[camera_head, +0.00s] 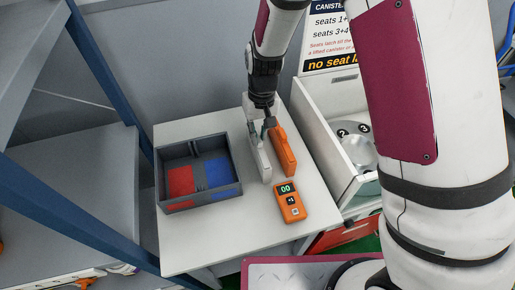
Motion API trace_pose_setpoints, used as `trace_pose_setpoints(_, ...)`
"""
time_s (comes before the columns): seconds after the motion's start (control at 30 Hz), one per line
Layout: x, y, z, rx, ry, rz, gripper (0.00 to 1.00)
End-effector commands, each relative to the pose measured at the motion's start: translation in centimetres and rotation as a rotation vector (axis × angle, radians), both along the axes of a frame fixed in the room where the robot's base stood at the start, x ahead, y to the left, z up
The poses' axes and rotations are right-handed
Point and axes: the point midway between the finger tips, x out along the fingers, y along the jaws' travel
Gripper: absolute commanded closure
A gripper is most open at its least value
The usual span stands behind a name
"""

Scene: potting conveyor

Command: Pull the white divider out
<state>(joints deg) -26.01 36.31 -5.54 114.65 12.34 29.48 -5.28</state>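The white divider (259,158) is a thin pale upright panel on the light table, right of the grey box. An orange panel (283,151) stands upright close to its right. My gripper (263,127) points down at the top of the white divider, with its fingers at the divider's upper part. The fingers are small and partly hidden here, so I cannot tell whether they are closed on the divider. The divider's far end is partly hidden by the gripper.
The open grey box (164,192) has red and blue areas on its floor. An orange handheld device (289,203) showing "00" lies in front of the panels. A white open drawer (325,146) with round metal items borders the table's right. The front table top (225,235) is clear.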

Motion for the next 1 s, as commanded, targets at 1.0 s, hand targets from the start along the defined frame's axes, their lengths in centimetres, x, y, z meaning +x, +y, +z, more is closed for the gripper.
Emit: trace_pose_setpoints(1.0, 0.0, 0.0, 1.8, 0.001, -0.001, 0.000, 1.00)
